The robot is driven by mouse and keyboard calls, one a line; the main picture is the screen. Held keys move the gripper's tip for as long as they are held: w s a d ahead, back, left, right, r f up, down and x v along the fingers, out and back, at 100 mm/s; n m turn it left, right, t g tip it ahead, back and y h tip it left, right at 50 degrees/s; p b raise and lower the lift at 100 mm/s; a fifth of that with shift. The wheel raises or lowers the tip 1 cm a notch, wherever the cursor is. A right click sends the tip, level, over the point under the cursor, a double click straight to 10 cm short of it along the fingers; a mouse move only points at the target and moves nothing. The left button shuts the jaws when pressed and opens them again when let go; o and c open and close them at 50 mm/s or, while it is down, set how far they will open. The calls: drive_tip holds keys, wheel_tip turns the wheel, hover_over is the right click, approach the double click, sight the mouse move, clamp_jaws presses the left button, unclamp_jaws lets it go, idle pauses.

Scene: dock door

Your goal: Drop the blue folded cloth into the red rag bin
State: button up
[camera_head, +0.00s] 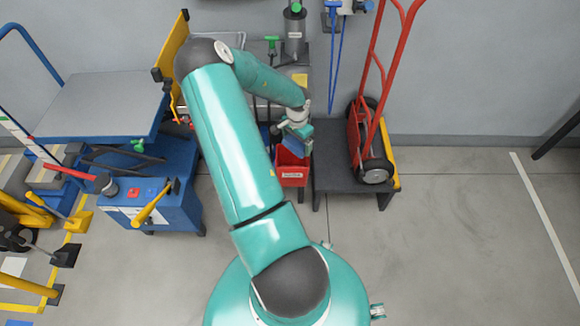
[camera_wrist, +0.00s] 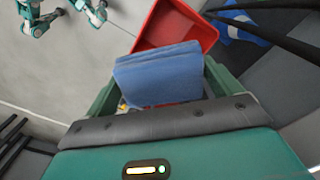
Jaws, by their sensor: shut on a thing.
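The blue folded cloth (camera_wrist: 160,75) is held in my gripper (camera_wrist: 163,98), with its folded slab standing out from the jaws in the wrist view. In the head view the cloth (camera_head: 292,147) is partly hidden by my gripper (camera_head: 298,136). The red rag bin (camera_head: 291,172) stands below the gripper, with a white label on its front. In the wrist view the bin (camera_wrist: 200,27) lies beyond the cloth, and the cloth overlaps part of its opening. The cloth appears to be above the bin, but the exact height is hard to tell.
A red hand truck (camera_head: 378,130) stands on a dark low platform (camera_head: 335,160) right of the bin. A blue lift cart (camera_head: 165,195) with a grey top stands to the left. The floor at right is clear.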

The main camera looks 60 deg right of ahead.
drive_tip(key=shift+w+f, duration=0.15)
drive_tip(key=shift+f, duration=1.3)
drive_tip(key=o, duration=0.6)
drive_tip(key=shift+r, duration=0.15)
wheel_tip(320, 180, up, 14)
drive_tip(key=shift+f, duration=0.15)
